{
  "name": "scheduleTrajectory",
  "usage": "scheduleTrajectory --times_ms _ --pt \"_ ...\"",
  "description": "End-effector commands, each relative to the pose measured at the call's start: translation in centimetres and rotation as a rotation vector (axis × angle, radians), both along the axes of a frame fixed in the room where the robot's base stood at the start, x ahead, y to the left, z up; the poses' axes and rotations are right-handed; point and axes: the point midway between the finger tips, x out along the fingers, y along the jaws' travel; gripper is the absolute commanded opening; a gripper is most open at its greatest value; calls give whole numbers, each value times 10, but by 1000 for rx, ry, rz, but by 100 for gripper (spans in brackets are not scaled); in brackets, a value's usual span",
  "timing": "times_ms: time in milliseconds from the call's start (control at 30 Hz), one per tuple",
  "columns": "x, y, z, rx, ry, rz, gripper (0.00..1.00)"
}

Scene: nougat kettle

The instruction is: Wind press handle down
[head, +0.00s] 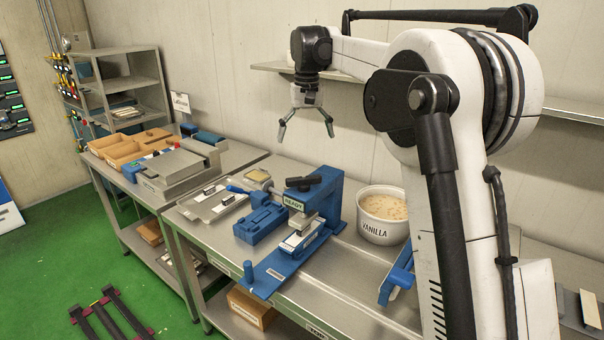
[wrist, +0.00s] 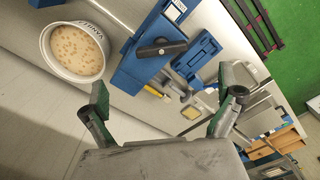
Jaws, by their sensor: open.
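The blue press (head: 331,200) stands on the metal bench, with a READY label on its front. Its black handle (head: 304,183) lies across the top; in the wrist view the handle (wrist: 162,47) shows as a dark bar on the blue body, beyond my fingertips. My gripper (head: 306,130) hangs above the press in the head view, fingers pointing down and spread apart. Its two fingers also frame the wrist view (wrist: 166,95) with nothing between them. The gripper is apart from the handle. A blue lever plate with an upright grip (head: 248,271) extends from the press's front.
A white tub marked VANILLA (head: 383,214) stands right of the press. A blue block fixture (head: 261,222) and a metal tray (head: 213,203) lie to its left. A grey machine (head: 180,170) and wooden bins (head: 130,147) stand farther left. A wall shelf (head: 265,67) runs behind my arm.

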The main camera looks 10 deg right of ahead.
Motion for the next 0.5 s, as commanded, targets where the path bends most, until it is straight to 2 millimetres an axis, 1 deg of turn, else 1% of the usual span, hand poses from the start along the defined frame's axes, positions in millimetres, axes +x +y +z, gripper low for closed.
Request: scheduleTrajectory --times_ms 33,200,367,500 --pt "8 1 -1 0 11 1 100" --pt "19 1 -7 -1 32 2 100" --pt "20 2 -15 -1 36 2 100" --pt "20 1 -33 -1 36 2 100"
